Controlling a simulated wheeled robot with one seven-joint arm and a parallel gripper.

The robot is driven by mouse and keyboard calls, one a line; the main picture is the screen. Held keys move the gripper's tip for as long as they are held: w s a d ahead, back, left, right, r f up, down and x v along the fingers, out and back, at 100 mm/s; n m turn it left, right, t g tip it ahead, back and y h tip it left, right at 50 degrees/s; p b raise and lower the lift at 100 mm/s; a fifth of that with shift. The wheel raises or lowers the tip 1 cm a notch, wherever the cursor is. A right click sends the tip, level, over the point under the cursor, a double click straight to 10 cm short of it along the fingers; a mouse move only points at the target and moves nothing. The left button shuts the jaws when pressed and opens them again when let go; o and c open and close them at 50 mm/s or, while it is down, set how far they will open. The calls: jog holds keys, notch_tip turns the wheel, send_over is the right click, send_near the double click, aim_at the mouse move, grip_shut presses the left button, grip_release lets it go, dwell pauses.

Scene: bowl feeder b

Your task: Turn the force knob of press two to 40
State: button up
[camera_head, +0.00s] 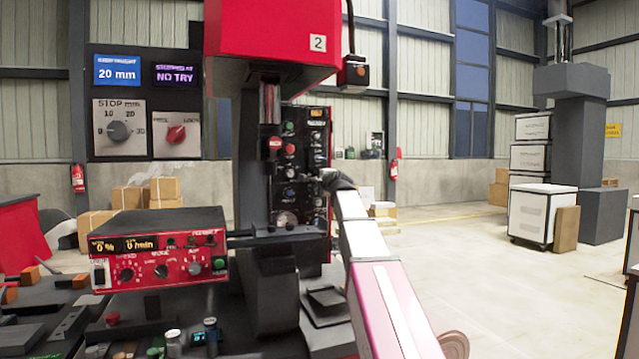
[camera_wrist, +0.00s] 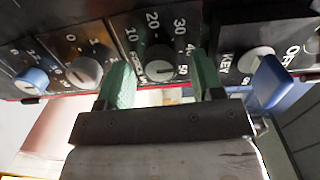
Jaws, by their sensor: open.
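Press two, a red head with a "2" plate (camera_head: 318,43), stands in the middle of the head view. The force knob (camera_wrist: 160,60) is a grey round knob in the middle of the wrist view, with a printed scale from 10 to 50 around it. Where its pointer stands is too blurred to tell. My gripper (camera_wrist: 163,74) is open, with one green finger at each side of this knob; whether either finger touches it I cannot tell. In the head view my arm reaches toward the press's dark control panel (camera_head: 288,150), and the force knob cannot be made out.
In the wrist view two other knobs, one blue-grey (camera_wrist: 32,80) and one grey (camera_wrist: 84,72), sit left of the force knob. A key switch (camera_wrist: 257,60) and a blue part (camera_wrist: 270,82) are close on the right. A red control box (camera_head: 160,255) stands front left.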

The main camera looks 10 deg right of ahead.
jog(key=v, duration=1)
jog(key=shift+s, duration=0.35)
